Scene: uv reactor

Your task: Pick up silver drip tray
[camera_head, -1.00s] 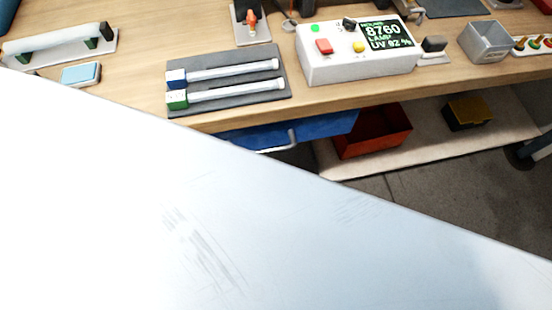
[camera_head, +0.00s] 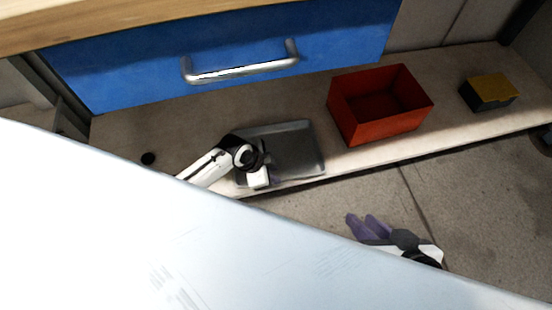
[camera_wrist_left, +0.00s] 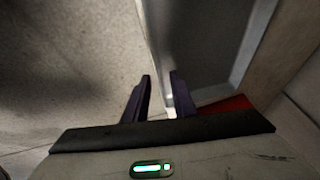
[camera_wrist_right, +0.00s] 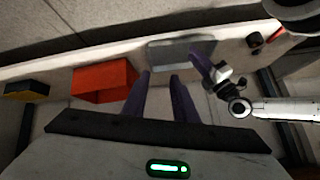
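The silver drip tray (camera_head: 306,150) is a shallow grey rectangle with a raised rim, lying on the low shelf below the drawer. It also shows in the right wrist view (camera_wrist_right: 165,55) and, close up, in the left wrist view (camera_wrist_left: 210,40). My left gripper (camera_head: 274,180) is at the tray's front edge near its left part. In the left wrist view its fingers (camera_wrist_left: 161,80) are apart, with the tray's edge lying between them; contact is unclear. My right gripper (camera_head: 365,222) is open and empty, over the floor in front of the shelf.
A red bin (camera_head: 372,128) stands on the shelf right of the tray, with a yellow-topped black box (camera_head: 490,92) further right. A blue drawer (camera_head: 130,70) with a metal handle (camera_head: 240,70) is above. A large pale surface covers the lower left.

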